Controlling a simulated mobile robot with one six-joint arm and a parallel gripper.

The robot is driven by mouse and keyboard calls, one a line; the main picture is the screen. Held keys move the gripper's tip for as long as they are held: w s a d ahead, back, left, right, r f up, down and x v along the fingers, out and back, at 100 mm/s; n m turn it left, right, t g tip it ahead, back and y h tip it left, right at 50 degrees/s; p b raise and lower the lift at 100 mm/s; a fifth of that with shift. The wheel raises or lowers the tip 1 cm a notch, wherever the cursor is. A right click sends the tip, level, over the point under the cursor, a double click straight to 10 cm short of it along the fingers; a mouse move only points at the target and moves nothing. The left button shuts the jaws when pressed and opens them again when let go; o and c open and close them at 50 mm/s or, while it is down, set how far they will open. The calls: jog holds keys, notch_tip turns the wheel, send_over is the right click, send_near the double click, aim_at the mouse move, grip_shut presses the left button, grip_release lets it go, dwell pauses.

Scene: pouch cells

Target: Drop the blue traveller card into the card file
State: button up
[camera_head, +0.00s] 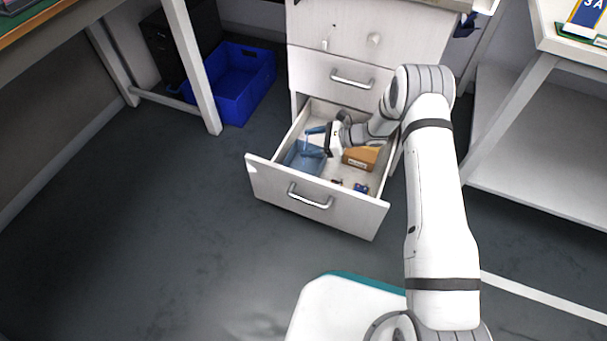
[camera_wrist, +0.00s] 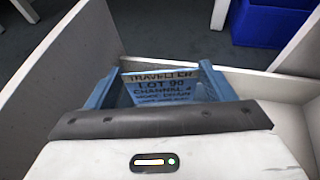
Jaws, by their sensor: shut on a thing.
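My gripper (camera_head: 311,142) is inside the open drawer, over its left part. In the head view, a pale blue open holder (camera_head: 303,159) is below the fingers at the drawer's left. I cannot tell for sure that it is the card file, or whether the card touches it.
The drawer (camera_head: 316,192) is pulled out of a white cabinet (camera_head: 365,40). An orange-brown box (camera_head: 361,158) and small dark blue items (camera_head: 361,188) lie in its right part. A blue crate (camera_head: 232,85) stands on the floor at left. A table leg (camera_head: 193,70) is close by.

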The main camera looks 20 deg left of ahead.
notch_tip(320, 180, down, 3)
jog(key=shift+f+b, duration=0.1)
jog(key=shift+b, duration=0.4)
jog(key=o, duration=1)
jog(key=p+v, duration=0.3)
jog(key=v, duration=0.5)
jog(key=shift+a, duration=0.1)
